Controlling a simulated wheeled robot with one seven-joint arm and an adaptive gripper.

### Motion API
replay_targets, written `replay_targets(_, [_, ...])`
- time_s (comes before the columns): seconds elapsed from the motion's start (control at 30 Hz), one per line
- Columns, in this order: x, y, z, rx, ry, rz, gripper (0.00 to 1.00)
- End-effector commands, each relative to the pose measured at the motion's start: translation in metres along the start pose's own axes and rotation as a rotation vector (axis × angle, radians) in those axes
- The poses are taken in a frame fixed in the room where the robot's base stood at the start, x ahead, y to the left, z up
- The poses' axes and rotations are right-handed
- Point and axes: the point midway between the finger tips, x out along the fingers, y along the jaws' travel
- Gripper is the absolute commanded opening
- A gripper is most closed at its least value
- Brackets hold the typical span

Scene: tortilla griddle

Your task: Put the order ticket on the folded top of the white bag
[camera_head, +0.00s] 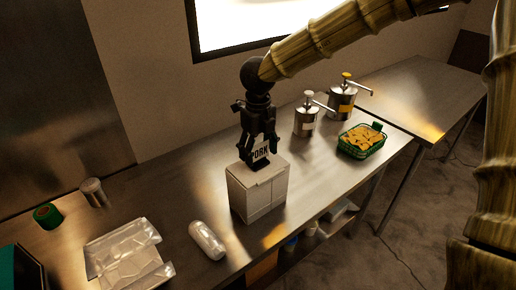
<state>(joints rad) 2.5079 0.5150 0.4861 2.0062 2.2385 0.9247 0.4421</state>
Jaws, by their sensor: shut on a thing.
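My gripper (259,163) points straight down over the white bag (260,195). It is shut on the order ticket (261,152), a small white slip with dark letters that read like "PORK". The bag is box-shaped and stands upright on the steel counter, with its flat folded top facing up. The ticket and fingertips are right at the bag's top. I cannot tell whether the ticket touches it. The fingers hide part of the ticket and the back of the bag's top.
On the steel counter (180,215), a wrapped roll (207,240) and a clear plastic tray (125,258) lie left of the bag. Two pump dispensers (307,118) (342,98) and a green basket of food (361,141) stand to the right. Green tape (46,215) and a shaker (94,192) are far left.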

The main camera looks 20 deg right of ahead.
Motion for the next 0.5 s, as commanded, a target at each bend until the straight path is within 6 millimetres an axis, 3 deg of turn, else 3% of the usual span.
replay_targets(0.2, [0.0025, 0.0001, 0.0000, 0.000, 0.000, 0.000, 0.50])
replay_targets(0.23, [0.0028, 0.0001, 0.0000, -0.001, 0.000, 0.000, 0.68])
replay_targets(0.33, [0.0025, 0.0001, 0.0001, 0.000, 0.000, 0.000, 0.86])
replay_targets(0.5, [0.0024, 0.0001, 0.0000, 0.000, 0.000, 0.000, 0.88])
